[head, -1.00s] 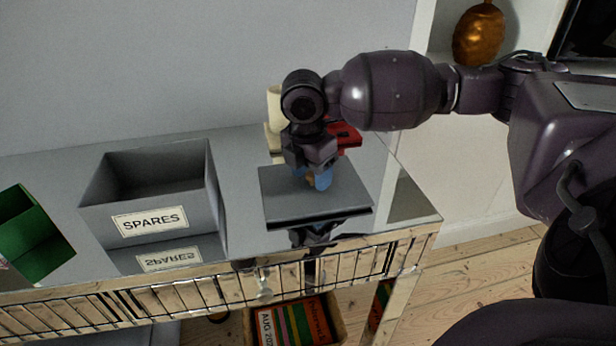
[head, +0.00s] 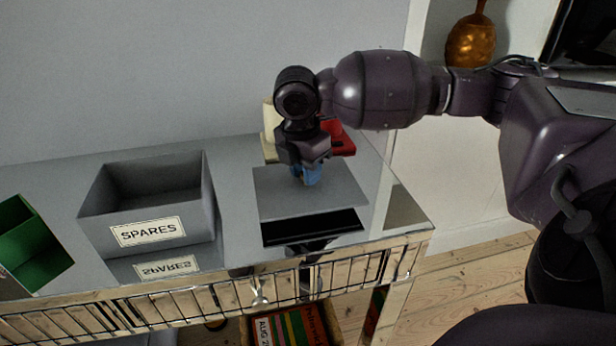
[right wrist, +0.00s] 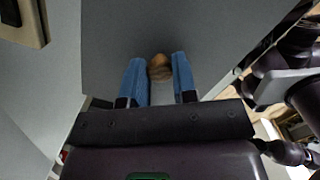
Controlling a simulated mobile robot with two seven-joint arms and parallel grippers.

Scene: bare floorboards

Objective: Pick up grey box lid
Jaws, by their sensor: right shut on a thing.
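The grey box lid (head: 345,193) is a flat rectangular plate, held level a little above the mirrored table top (head: 235,150), with its dark reflection showing below its front edge. Its round wooden knob (right wrist: 160,67) sits between the two blue fingers of my right gripper (head: 306,178) in the right wrist view. The gripper points down and is shut on this knob. The lid also fills the upper middle of the right wrist view (right wrist: 215,30). The open grey box (head: 150,205), labelled SPARES, stands apart to the left. My left gripper is out of view.
A green box (head: 35,245) stands at the far left. A cream object (head: 269,135) and a red object (head: 341,137) stand behind the lid, partly hidden by my arm. A crate of files (head: 290,330) is below. The table's right edge is close by.

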